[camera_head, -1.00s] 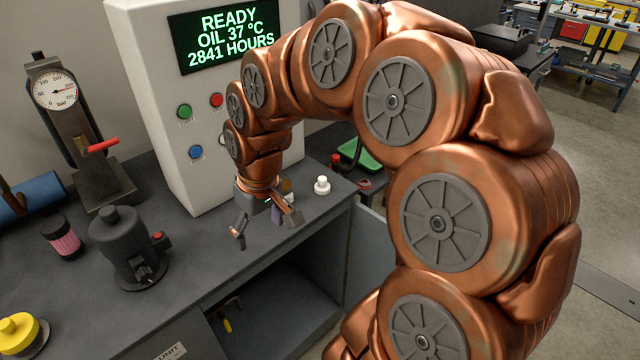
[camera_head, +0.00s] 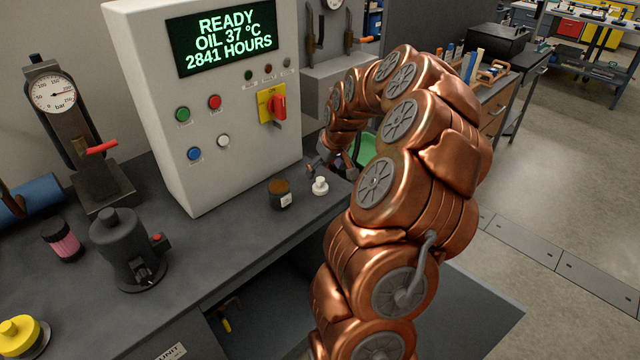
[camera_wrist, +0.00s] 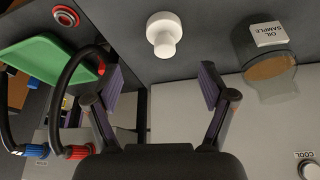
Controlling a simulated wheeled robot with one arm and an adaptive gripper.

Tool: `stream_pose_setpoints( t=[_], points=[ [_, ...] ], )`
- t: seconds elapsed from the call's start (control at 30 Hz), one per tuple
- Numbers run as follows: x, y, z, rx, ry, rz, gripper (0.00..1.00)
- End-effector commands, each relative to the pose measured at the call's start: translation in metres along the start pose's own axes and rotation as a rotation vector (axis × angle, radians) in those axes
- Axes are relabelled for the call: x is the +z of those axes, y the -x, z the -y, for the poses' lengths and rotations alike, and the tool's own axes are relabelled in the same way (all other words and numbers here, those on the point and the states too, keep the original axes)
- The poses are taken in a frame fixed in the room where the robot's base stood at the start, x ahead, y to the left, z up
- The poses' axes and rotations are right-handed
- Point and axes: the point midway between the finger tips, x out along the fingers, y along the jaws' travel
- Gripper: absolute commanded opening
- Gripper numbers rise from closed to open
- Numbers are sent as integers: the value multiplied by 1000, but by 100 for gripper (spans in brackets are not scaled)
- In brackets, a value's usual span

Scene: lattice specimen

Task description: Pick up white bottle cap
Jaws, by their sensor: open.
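The white bottle cap (camera_head: 320,186) stands on the dark bench top near its front edge, just right of the oil sample jar. In the wrist view the white cap (camera_wrist: 163,34) shows as a round wide head on a narrower stub, beyond the fingertips and roughly centred between them. My gripper (camera_wrist: 160,86) is open and empty, with its two purple-padded fingers spread apart. In the head view my gripper (camera_head: 328,168) is close behind the cap, partly hidden by my arm.
The oil sample jar (camera_head: 281,194) stands left of the cap. The white control cabinet (camera_head: 215,110) rises behind. A green tray (camera_wrist: 50,62) and a black hose with red and blue ends (camera_wrist: 78,151) lie on the other side. A red-rimmed round item (camera_wrist: 66,16) is nearby.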

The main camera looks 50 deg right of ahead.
Motion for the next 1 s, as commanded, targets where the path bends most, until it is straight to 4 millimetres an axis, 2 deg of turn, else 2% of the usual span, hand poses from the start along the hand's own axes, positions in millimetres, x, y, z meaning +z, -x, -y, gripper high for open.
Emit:
stream_pose_setpoints(
  t=[0.37, 0.53, 0.7, 1.0],
  points=[
    [5, -20, 4, -3, 2, 4, 82],
    [12, -39, 6, -4, 0, 7, 82],
    [11, -56, 6, -1, 1, 2, 82],
    [11, -62, 6, -1, 1, 1, 82]
  ],
)
